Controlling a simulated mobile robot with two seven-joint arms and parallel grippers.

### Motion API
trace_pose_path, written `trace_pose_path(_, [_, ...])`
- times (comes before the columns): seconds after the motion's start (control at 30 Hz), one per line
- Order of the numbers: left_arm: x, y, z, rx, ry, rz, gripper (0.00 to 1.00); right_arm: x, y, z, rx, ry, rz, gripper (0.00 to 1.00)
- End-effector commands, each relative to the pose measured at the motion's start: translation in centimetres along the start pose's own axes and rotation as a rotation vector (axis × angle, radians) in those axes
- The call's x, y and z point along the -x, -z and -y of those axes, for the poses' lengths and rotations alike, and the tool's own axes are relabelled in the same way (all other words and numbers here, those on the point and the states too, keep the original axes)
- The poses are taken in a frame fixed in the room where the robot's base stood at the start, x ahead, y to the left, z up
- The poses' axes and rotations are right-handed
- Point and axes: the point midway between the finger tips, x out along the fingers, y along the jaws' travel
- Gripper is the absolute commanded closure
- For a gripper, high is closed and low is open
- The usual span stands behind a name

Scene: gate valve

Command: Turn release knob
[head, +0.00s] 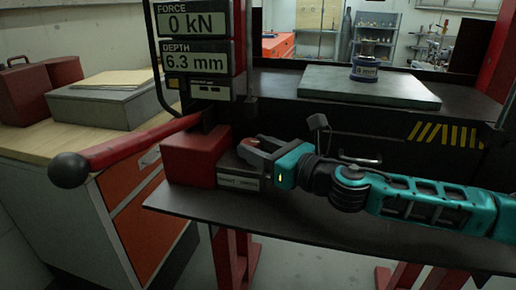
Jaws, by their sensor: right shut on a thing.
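My right arm comes in from the right, and its teal gripper (257,153) is at the right side of the red pump block (194,157). The fingers are closed around the release knob, which they mostly hide, so its turn angle cannot be told. A grey labelled base (240,182) is just below the fingers. My left gripper is not in view.
A red lever (140,142) with a black ball end (69,170) sticks out left from the block. The display panel (193,45) reads 0 kN and 6.3 mm. A blue-based part (365,70) stands on the press plate (330,88). A workbench (30,135) is at left.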

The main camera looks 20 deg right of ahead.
Motion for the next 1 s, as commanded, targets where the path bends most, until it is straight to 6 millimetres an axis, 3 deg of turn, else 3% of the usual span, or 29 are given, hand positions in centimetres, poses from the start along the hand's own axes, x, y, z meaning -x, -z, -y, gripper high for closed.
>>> trace_pose_path(0.33, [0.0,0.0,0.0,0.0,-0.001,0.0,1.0,0.0,0.1,0.0,0.0,-0.003,-0.001,0.86])
trace_pose_path(0.37, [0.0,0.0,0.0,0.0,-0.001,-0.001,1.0,0.0,0.1,0.0,0.0,-0.003,-0.001,0.54])
trace_pose_path(0.6, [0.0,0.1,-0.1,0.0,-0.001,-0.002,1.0,0.0,0.0,0.0,0.0,-0.003,0.0,0.31])
trace_pose_path(0.87, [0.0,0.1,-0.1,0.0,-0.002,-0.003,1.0,0.1,0.0,0.0,0.0,-0.002,0.0,0.3])
trace_pose_path(1.0, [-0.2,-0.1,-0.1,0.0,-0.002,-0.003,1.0,1.0,0.1,0.1,0.0,-0.001,0.0,0.3])
